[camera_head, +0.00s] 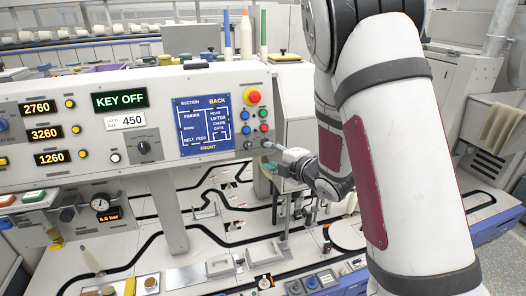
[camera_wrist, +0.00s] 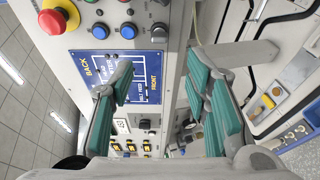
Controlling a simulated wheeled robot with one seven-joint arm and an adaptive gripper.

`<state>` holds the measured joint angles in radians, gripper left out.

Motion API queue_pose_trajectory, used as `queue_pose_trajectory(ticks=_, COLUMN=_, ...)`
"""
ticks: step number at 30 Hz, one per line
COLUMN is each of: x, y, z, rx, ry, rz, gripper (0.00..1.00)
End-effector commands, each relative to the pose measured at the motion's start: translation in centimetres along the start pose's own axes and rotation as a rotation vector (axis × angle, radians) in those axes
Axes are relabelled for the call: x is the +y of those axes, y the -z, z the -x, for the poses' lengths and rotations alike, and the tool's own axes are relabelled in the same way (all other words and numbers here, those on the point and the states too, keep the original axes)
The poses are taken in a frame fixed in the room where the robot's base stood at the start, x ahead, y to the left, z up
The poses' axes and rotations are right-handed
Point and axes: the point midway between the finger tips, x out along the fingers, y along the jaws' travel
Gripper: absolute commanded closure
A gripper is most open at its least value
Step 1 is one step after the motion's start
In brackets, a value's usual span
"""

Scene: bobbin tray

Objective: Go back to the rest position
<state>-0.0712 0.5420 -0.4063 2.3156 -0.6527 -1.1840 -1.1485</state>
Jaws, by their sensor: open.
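My gripper (camera_head: 276,158) is in front of the lower right corner of the control panel (camera_head: 165,82) in the head view, with my arm reaching in from the right. In the wrist view my gripper (camera_wrist: 163,78) is open, its teal-padded fingers apart with nothing held between them. The panel's blue diagram plate (camera_wrist: 92,66) shows partly behind the left finger. A black knob (camera_wrist: 158,32) on the panel lies beyond the fingertips. Whether any fingertip touches the panel cannot be told. The panel's display (camera_head: 120,98) reads KEY OFF.
A red emergency button (camera_head: 253,96) on a yellow base stands out from the panel above my gripper. Below, a white deck (camera_head: 120,247) with black curved tracks carries small fittings. Bobbins and coloured cones (camera_head: 246,38) stand behind the panel. Grey floor shows at right.

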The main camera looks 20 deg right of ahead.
Motion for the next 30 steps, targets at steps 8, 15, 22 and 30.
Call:
queue_pose_trajectory(ticks=8, x=1.6, y=-0.5, z=0.6, rx=-0.049, ry=0.015, rz=-0.062, gripper=0.57)
queue_pose_trajectory(ticks=15, x=5.9, y=-1.6, z=4.7, rx=-0.247, ry=0.09, rz=-0.368, gripper=0.57)
queue_pose_trajectory(ticks=22, x=8.1, y=-0.4, z=11.3, rx=-0.425, ry=0.162, rz=-0.724, gripper=0.57)
queue_pose_trajectory(ticks=30, x=8.1, y=4.2, z=20.9, rx=-0.607, ry=0.263, rz=-1.136, gripper=0.57)
